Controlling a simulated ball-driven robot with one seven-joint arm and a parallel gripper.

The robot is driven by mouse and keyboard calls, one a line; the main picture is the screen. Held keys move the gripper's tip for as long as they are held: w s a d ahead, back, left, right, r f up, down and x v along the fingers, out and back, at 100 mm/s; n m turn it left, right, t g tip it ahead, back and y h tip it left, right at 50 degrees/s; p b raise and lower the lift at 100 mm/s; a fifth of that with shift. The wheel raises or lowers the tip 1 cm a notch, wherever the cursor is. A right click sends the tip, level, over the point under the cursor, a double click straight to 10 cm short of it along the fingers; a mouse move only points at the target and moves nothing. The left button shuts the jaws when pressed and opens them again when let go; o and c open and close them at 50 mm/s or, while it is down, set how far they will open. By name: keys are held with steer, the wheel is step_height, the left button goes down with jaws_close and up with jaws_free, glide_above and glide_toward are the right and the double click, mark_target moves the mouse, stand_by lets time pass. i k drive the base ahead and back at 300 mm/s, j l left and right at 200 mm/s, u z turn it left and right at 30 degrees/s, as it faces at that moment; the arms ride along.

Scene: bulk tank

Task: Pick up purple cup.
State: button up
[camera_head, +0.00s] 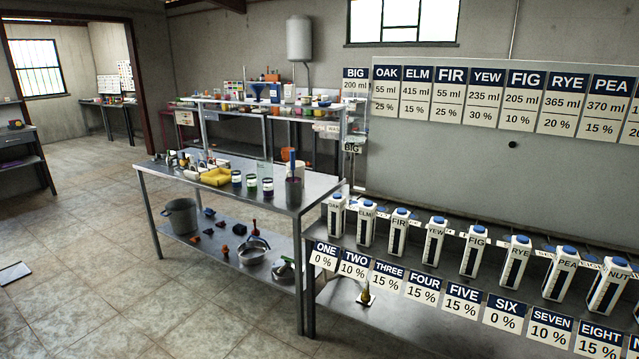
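No cup in camera_head is clearly purple. A dark, greyish, possibly purple cup (294,191) stands upright near the right end of the middle steel table (277,206). A blue upright piece shows at its top; I cannot tell whether it stands in the cup or behind it. My gripper is not in view.
Jars (251,184), a clear vessel (264,168) and a yellow tray (217,176) stand left of the dark cup. White dispensers (435,240) line the right bench. A bucket (181,216) and bowls (254,251) sit on the lower shelf. The tiled floor (80,250) at left is mostly clear.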

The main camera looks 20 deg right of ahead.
mark_target(268, 186)
steer(key=i+j+z, duration=0.4)
steer(key=i, duration=0.3)
steer(key=i+j+z, duration=0.45)
steer(key=i+j, duration=0.15)
